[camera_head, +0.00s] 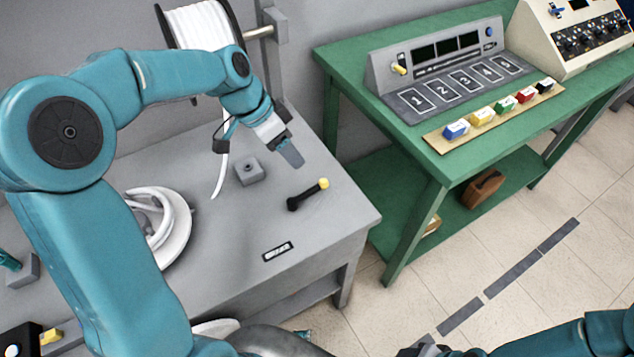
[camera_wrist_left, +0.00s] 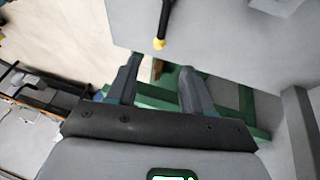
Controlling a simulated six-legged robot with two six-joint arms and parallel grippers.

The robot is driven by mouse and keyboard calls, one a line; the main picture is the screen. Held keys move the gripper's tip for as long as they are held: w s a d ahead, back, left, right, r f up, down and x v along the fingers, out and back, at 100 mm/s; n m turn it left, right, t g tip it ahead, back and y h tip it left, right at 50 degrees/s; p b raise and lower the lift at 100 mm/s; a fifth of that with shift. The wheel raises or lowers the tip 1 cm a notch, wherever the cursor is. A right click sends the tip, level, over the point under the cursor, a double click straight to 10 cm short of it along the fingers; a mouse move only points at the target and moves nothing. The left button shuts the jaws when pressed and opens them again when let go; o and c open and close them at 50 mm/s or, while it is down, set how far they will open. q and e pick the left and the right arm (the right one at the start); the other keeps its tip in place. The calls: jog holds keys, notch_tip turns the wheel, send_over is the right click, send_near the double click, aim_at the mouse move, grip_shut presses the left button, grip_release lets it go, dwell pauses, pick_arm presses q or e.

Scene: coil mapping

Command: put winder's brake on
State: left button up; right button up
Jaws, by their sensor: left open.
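The winder is a grey bench (camera_head: 250,235). A black brake lever (camera_head: 308,195) with a yellow knob (camera_head: 323,183) lies low across its top near the right edge, pointing to the upper right. The lever (camera_wrist_left: 164,18) and its yellow knob (camera_wrist_left: 158,43) also show in the left wrist view, just beyond my fingertips. My left gripper (camera_head: 290,157) is above the bench, up and left of the knob, apart from it. In the left wrist view its two fingers (camera_wrist_left: 158,68) are spread with nothing between them. My right arm shows at the lower right; its jaws cannot be made out.
A small grey block (camera_head: 249,171) stands on the bench left of the lever. A white coil (camera_head: 165,230) sits on a disc farther left, and a white cable spool (camera_head: 200,27) is behind. A green table (camera_head: 350,62) with a numbered panel stands to the right.

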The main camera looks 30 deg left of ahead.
aim_at(315, 186)
pick_arm(q)
jog(key=x, duration=1.3)
jog(key=shift+f, duration=0.3)
jog(key=shift+s+r, duration=0.1)
jog(key=shift+s, duration=0.05)
grip_shut()
